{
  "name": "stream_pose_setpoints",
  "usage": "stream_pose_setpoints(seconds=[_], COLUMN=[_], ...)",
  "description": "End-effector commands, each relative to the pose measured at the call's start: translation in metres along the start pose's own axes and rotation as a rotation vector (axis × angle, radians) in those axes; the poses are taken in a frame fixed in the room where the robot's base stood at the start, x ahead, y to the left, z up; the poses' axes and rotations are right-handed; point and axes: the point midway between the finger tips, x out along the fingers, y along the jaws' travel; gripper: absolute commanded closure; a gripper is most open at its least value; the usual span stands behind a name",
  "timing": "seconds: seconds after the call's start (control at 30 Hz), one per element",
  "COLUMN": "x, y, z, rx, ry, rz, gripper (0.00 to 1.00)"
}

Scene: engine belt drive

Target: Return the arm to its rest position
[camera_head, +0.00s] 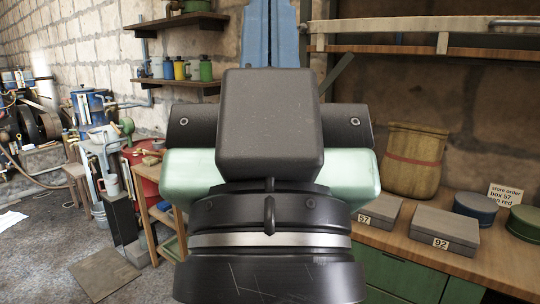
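My arm, with the dark grey body of my gripper (268,125) at its top, fills the middle of the head view, close to the camera. I see it from behind, and a pale green part shows on both sides below it. The fingertips are hidden, so I cannot tell whether they are open or shut, or whether anything is between them. The engine with its dark belt wheels (38,127) stands at the far left, well apart from my gripper.
A wooden workbench (495,262) at right holds box 57 (378,211), box 92 (443,232), round tins (475,207) and a woven basket (414,160). A wall shelf (178,82) carries several bottles. A stool (76,182) stands at left. Open floor (40,250) lies front left.

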Motion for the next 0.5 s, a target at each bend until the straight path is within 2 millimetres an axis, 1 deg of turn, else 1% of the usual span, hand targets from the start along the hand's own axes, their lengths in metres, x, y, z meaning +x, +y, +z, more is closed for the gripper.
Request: stream_pose_setpoints(seconds=[0.03, 0.1, 0.3, 0.4, 0.5], x=[0.025, 0.041, 0.086, 0.105, 0.119], y=[0.000, 0.000, 0.000, 0.000, 0.000], z=[-0.023, -0.038, -0.081, -0.099, -0.113], rx=[0.000, 0.000, 0.000, 0.000, 0.000], ry=[0.000, 0.000, 0.000, 0.000, -0.001], rz=[0.000, 0.000, -0.001, -0.001, -0.001], gripper=[1.00, 1.00, 1.00, 1.00, 1.00])
